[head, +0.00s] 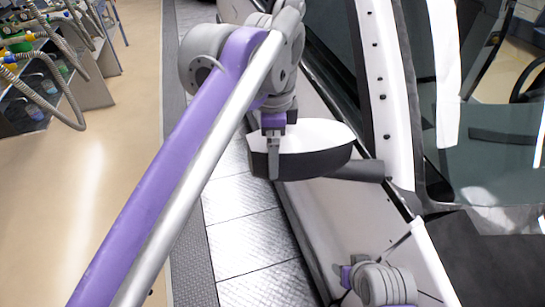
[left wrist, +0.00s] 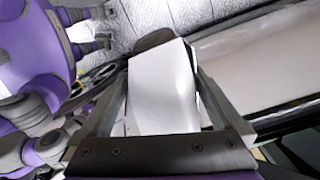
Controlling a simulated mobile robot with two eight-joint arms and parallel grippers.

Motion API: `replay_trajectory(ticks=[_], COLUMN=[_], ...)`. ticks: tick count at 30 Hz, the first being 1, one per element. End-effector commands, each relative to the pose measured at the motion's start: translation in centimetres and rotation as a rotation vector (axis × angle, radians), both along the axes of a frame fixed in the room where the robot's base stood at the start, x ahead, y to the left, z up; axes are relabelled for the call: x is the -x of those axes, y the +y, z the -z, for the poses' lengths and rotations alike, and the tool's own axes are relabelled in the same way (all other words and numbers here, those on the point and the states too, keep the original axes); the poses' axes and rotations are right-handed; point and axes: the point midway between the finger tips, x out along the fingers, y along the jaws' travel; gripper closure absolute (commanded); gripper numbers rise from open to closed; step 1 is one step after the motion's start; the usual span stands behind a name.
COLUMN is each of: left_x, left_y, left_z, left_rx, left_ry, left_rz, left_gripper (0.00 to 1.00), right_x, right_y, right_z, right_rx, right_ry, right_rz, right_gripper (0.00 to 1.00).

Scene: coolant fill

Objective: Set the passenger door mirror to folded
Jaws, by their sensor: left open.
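The door mirror (head: 325,135) has a white cap and a dark underside. It juts out to the left from the car door (head: 350,215) on a dark stalk (head: 360,171). My left gripper (head: 272,155) is at the mirror's outer end, pointing down. In the left wrist view the white mirror cap (left wrist: 160,90) lies between the open fingers of my left gripper (left wrist: 162,75). Whether a finger touches it, I cannot tell. Part of my right arm shows low in the head view, with its gripper end (head: 340,275) small and unclear beside the door.
The car's window frame and glass (head: 470,140) fill the right side. A metal tread-plate floor (head: 245,235) runs beside the car. A rack with hoses and bottles (head: 60,65) stands at far left. The tan floor (head: 110,150) between is clear.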

Motion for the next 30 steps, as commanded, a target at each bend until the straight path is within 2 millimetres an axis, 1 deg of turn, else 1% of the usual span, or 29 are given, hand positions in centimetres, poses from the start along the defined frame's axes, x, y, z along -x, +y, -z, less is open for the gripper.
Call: replay_trajectory(ticks=[1, 6, 16, 20, 21, 23, 24, 26, 27, 29, 30], left_x=[-0.1, -0.2, -0.2, -0.2, -0.2, -0.2, -0.2, -0.2, -0.2, -0.2, -0.2], left_y=[0.0, 0.1, 0.1, 0.1, 0.0, 0.0, 0.0, 0.0, 0.0, 0.0, 0.0], left_z=[0.8, 2.2, 2.4, 2.4, 2.4, 2.4, 2.4, 2.4, 2.4, 2.4, 2.4], left_rx=[0.0, 0.0, 0.0, 0.0, 0.0, 0.0, 0.0, 0.0, 0.0, 0.0, 0.0], left_ry=[0.0, -0.001, -0.001, -0.001, -0.001, -0.001, 0.0, 0.0, 0.0, 0.0, 0.001], left_rz=[0.0, 0.0, 0.0, 0.0, 0.0, 0.0, 0.0, 0.0, 0.0, 0.0, 0.0], left_gripper=[0.0, 0.0, 0.0, 0.23, 0.31, 0.41, 0.49, 0.59, 0.67, 0.77, 0.85], right_x=[0.1, 0.1, 0.1, 0.1, 0.1, 0.1, 0.1, 0.1, 0.1, 0.1, 0.1], right_y=[0.0, 0.0, 0.0, 0.0, 0.0, 0.0, 0.0, 0.0, 0.0, 0.0, 0.0], right_z=[0.2, 0.3, 0.3, 0.3, 0.3, 0.3, 0.3, 0.3, 0.3, 0.3, 0.3], right_rx=[0.0, 0.0, 0.0, 0.0, 0.0, 0.0, 0.0, 0.0, 0.0, 0.0, 0.0], right_ry=[0.001, 0.002, 0.002, 0.002, 0.002, 0.002, 0.002, 0.002, 0.002, 0.002, 0.002], right_rz=[0.0, 0.0, 0.0, 0.0, 0.0, 0.0, 0.0, 0.0, 0.0, 0.0, 0.0], right_gripper=[0.5, 0.5, 0.5, 0.5, 0.5, 0.5, 0.5, 0.5, 0.5, 0.5, 0.5])
